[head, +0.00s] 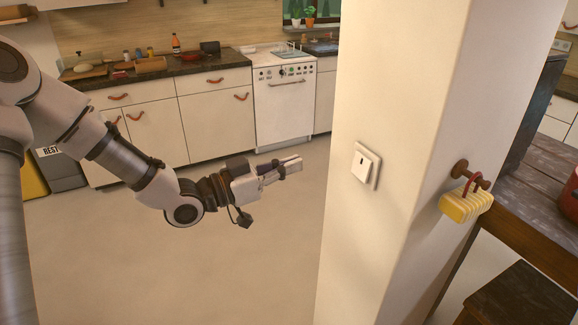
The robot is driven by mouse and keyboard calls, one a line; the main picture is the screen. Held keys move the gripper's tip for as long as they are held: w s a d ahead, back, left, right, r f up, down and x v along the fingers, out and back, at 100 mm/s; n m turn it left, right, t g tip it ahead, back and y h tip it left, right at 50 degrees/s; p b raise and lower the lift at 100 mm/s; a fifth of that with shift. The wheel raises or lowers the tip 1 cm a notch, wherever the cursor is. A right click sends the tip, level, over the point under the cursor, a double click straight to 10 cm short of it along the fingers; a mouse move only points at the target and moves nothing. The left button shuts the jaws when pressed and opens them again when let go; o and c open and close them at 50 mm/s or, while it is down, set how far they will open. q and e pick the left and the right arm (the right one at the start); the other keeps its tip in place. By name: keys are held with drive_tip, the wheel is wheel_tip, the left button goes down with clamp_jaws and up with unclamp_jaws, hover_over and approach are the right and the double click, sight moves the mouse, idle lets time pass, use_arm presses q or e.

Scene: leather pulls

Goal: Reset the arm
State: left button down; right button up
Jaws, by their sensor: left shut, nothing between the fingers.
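My left arm comes in from the left of the head view and reaches toward the middle. My left gripper (291,164) is at its end, shut and empty, pointing right. It is in the air over the floor, apart from the cream pillar to its right. The white light switch (366,166) on the pillar is to the right of the fingertips. My right gripper is not in view.
A wooden table (530,185) and a dark stool (525,297) stand at the right. Cabinets with leather pulls (215,80) and a white stove (284,105) line the back. Open floor (200,270) lies below my arm.

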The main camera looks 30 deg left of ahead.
use_arm(q)
drive_tip(key=s+d+f+n+g+y, duration=0.1)
drive_tip(key=s+d+f+g+y, duration=0.15)
drive_tip(key=f, duration=0.85)
drive_tip(key=s+d+f+n+g+y, duration=0.1)
drive_tip(key=s+d+f+g, duration=0.2)
drive_tip(key=f, duration=0.7)
drive_tip(key=s+d+f+n+g+y, duration=0.1)
drive_tip(key=s+f+g, duration=0.3)
drive_tip(key=f, duration=0.7)
drive_tip(key=s+a+f+n+g+y, duration=0.2)
drive_tip(key=s+f, duration=0.3)
drive_tip(key=s, duration=0.4)
drive_tip(key=s+a+f+n+g+y, duration=0.3)
drive_tip(key=s+a+f+y, duration=0.2)
drive_tip(key=s, duration=0.5)
drive_tip(key=shift+s+a+f, duration=0.15)
drive_tip(key=shift+s+f, duration=0.05)
drive_tip(key=shift+f, duration=0.55)
